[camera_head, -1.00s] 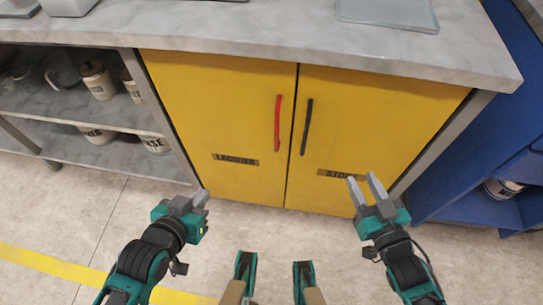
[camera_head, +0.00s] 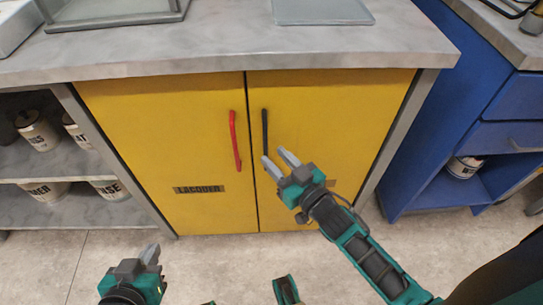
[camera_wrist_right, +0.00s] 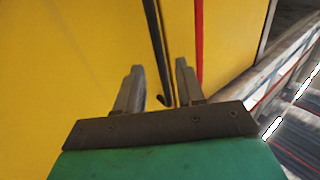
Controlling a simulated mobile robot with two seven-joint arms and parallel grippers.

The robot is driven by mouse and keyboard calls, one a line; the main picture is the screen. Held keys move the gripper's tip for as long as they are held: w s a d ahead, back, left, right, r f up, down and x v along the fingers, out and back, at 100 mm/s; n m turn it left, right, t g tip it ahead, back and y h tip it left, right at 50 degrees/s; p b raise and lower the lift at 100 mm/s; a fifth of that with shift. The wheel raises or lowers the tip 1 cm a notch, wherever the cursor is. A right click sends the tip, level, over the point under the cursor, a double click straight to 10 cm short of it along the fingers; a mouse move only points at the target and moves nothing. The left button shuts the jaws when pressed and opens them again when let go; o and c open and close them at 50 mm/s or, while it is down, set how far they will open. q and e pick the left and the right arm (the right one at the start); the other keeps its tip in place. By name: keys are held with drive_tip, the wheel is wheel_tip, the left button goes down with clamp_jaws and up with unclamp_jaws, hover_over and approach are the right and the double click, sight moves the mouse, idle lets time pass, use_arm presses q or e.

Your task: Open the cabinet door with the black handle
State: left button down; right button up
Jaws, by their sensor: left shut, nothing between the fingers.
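The yellow cabinet has two closed doors. The right door (camera_head: 335,120) carries the black handle (camera_head: 265,131), a thin upright bar near the middle seam. The left door carries a red handle (camera_head: 235,140). My right gripper (camera_head: 277,157) is open and empty, near the lower end of the black handle. In the right wrist view, the black handle (camera_wrist_right: 156,45) runs down toward the gap between my right gripper's fingers (camera_wrist_right: 157,75), ending in a hook. I cannot tell whether they touch. My left gripper (camera_head: 150,253) is shut and empty, low at the left.
A grey worktop (camera_head: 230,50) overhangs the doors. Open shelves with tins (camera_head: 36,130) stand at the left. A blue cabinet (camera_head: 425,165) stands at the right. Pale floor (camera_head: 215,262) lies clear in front.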

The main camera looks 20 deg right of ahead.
drive_tip(key=shift+x, duration=1.2)
drive_tip(key=shift+c, duration=0.5)
clamp_jaws()
